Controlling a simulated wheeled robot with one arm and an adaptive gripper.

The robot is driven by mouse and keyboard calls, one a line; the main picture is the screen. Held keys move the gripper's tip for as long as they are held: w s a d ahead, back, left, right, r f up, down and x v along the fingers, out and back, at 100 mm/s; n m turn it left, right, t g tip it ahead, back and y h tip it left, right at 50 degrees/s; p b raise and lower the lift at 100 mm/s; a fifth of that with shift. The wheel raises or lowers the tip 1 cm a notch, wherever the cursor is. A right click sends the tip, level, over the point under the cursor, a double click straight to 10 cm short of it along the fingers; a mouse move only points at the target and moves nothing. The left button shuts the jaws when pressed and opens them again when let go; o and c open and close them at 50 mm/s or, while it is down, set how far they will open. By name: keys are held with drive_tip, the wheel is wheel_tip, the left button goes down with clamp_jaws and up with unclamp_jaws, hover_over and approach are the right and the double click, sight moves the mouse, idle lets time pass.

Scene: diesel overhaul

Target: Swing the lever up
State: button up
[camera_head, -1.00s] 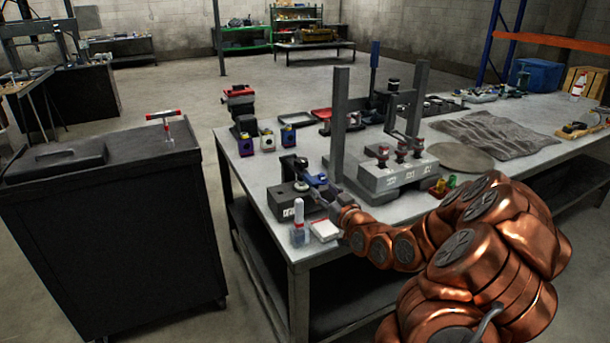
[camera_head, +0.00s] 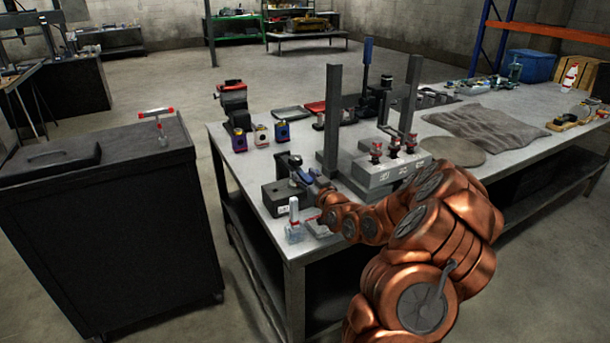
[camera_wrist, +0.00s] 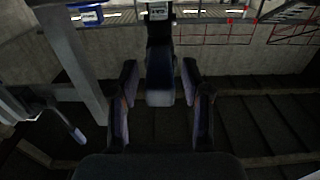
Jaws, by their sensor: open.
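A black box with a white label (camera_head: 283,208) stands near the front left corner of the workbench. My gripper (camera_head: 303,174) is at its upper right side; its fingers are small and partly hidden by my arm in the head view. In the wrist view my gripper (camera_wrist: 160,112) has its two dark fingers apart. A dark bar-like part (camera_wrist: 160,85), perhaps the lever, shows between them with gaps on both sides. It hangs below a labelled dark block (camera_wrist: 158,12). Another upright lever with a blue handle (camera_head: 368,50) stands farther back on the bench.
Two grey posts (camera_head: 332,120) rise just behind my arm, beside a grey block with red-topped parts (camera_head: 385,173). A clear-and-white bottle (camera_head: 294,215) stands by the bench's front edge. Small coloured blocks (camera_head: 262,137) stand behind the black box. A black cabinet (camera_head: 100,220) is to the left.

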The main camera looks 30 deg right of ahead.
drive_tip(key=shift+w, duration=0.1)
clamp_jaws()
idle(0.5)
